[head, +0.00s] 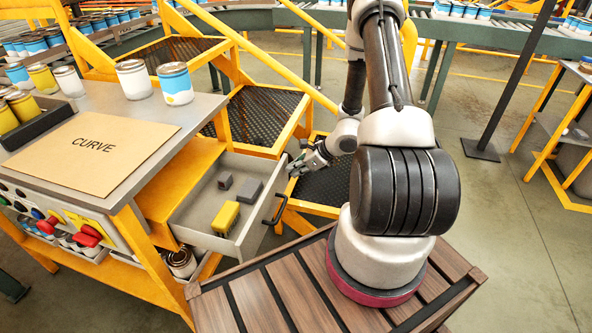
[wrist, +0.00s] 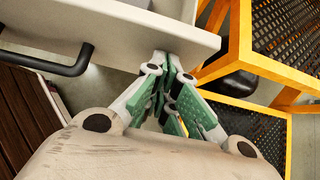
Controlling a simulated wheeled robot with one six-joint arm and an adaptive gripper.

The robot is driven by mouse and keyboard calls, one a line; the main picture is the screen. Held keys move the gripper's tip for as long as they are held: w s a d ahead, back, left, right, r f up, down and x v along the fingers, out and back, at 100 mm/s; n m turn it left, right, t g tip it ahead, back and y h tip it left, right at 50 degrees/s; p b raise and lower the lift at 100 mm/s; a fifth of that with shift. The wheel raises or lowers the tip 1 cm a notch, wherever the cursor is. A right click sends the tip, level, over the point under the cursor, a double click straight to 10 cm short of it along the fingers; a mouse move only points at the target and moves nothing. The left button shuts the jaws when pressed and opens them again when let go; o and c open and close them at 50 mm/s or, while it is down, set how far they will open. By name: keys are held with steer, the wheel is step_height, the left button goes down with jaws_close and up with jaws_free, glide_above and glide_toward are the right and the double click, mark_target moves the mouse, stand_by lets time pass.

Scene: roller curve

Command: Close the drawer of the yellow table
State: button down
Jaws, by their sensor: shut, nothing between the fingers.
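The yellow table (head: 155,199) with a grey top stands at the left in the head view. Its drawer (head: 199,238) is pulled out toward the right, with a grey front panel and a black handle (head: 276,209). A yellow block (head: 225,217) and two small grey blocks lie in the drawer. My gripper (head: 293,170) is shut and empty, at the far end of the drawer front. In the wrist view my gripper (wrist: 168,62) has its tips at the drawer front's edge (wrist: 180,35), beside the handle (wrist: 62,64); I cannot tell whether they touch.
Several paint cans, a dark tray and a cardboard sheet marked CURVE (head: 93,147) are on the tabletop. Yellow-framed mesh steps (head: 262,112) stand behind the drawer. My wood-slatted base is in front. Open floor (head: 500,240) lies to the right.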

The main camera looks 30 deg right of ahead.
steer(key=shift+w+a, duration=0.1)
glide_above(240, 174)
steer(key=shift+w+a+r, duration=0.1)
steer(key=shift+w+a, duration=0.15)
steer(key=shift+w, duration=0.1)
stand_by(0.5)
